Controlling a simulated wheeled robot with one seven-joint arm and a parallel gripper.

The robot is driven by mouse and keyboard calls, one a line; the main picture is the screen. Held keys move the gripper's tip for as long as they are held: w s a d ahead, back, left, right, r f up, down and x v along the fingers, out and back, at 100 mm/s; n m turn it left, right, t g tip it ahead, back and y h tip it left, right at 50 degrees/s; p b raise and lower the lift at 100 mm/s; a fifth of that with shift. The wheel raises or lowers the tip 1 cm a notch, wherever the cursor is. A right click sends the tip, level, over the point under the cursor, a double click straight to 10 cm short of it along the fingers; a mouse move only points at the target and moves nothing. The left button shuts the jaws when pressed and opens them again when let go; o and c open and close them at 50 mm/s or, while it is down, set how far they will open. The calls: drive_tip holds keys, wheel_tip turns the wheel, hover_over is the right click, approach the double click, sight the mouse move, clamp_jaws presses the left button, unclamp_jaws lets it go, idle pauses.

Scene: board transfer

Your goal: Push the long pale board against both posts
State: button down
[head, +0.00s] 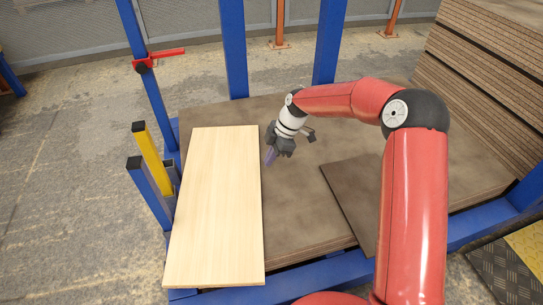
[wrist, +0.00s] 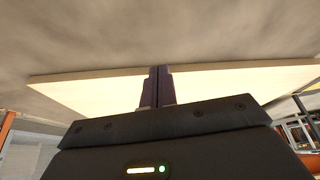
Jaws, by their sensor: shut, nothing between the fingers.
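The long pale board (head: 215,205) lies flat at the left of the brown board stack, its length running from front to back. Its near end reaches over the front blue rail. A short yellow post (head: 150,155) and a short blue post (head: 150,190) stand just left of its left edge; I cannot tell whether it touches them. My gripper (head: 270,156) is shut and empty, pointing down just right of the board's far right part. In the wrist view the shut fingers (wrist: 160,88) stand before the pale board (wrist: 225,88); contact is unclear.
Two tall blue uprights (head: 232,50) (head: 328,45) stand behind the stack. Another at the left carries a red clamp handle (head: 166,53). A dark brown board (head: 357,195) lies to the right. A tall board pile (head: 490,75) stands at the far right.

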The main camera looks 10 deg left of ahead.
sight(256, 169)
drive_tip(key=shift+b+x, duration=0.55)
drive_tip(key=shift+x, duration=0.4)
drive_tip(key=shift+s+a+f, duration=0.1)
drive_tip(key=shift+s+a, duration=0.3)
drive_tip(key=shift+a, duration=0.3)
drive_tip(key=shift+s+a, duration=0.35)
drive_tip(key=shift+a, duration=0.4)
drive_tip(key=shift+d, duration=0.1)
drive_tip(key=shift+w+d, duration=0.3)
drive_tip(key=shift+d, duration=0.25)
drive_tip(key=shift+w+d, duration=0.3)
drive_tip(key=shift+d, duration=0.2)
wheel_tip(256, 169, up, 7)
drive_tip(key=p, duration=0.4)
drive_tip(key=shift+p, duration=0.3)
drive_tip(key=shift+w+d, duration=0.1)
